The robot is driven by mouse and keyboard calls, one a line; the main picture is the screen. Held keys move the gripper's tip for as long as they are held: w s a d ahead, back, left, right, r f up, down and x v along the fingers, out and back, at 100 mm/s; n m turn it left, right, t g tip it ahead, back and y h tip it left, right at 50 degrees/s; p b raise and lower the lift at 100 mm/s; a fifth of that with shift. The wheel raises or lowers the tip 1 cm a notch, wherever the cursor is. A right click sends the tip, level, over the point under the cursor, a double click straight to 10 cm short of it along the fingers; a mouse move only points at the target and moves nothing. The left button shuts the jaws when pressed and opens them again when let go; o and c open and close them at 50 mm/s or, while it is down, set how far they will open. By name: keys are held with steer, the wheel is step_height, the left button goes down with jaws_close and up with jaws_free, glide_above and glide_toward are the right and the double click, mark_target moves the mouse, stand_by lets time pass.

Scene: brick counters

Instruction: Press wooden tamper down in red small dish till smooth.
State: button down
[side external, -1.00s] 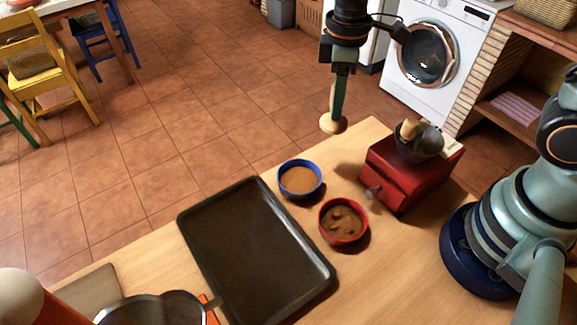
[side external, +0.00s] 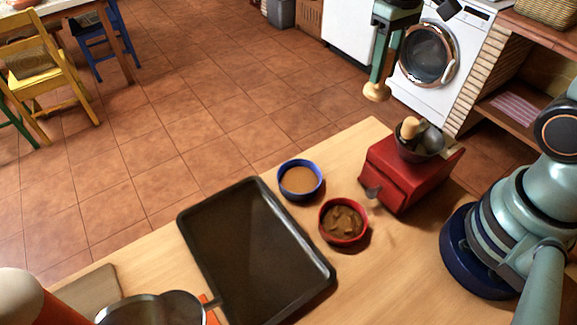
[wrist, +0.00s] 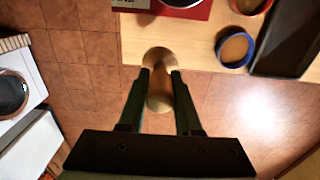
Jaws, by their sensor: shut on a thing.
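The wooden tamper (side external: 376,92) is a pale, round-ended piece held below my gripper (side external: 379,72). It also shows in the wrist view (wrist: 159,94), between the two fingers of my gripper (wrist: 160,78), which is shut on it. The tamper hangs in the air, well above and apart from the dishes. The red small dish (side external: 323,228) stands on the wooden counter and holds brown, lumpy contents (side external: 343,223). In the wrist view only part of the red dish (wrist: 240,9) shows, at the top edge.
A blue dish (side external: 318,187) with smooth brown contents stands behind the red one. A black tray (side external: 245,250) lies left of the dishes. A red grinder (side external: 400,178) with a dark bowl on top stands to their right. The counter's back edge is near the grinder.

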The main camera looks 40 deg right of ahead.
steer(key=s+a+f+n, duration=0.2)
steer(key=s+a, duration=0.1)
steer(key=a, duration=0.3)
steer(key=s+a+f+n, duration=0.2)
steer(key=a+n, duration=0.1)
steer(key=a, duration=0.3)
steer(key=n, duration=0.4)
glide_toward(343, 224)
steer(key=shift+f, duration=0.8)
steer(key=shift+f, duration=1.15)
steer(key=shift+r, duration=1.05)
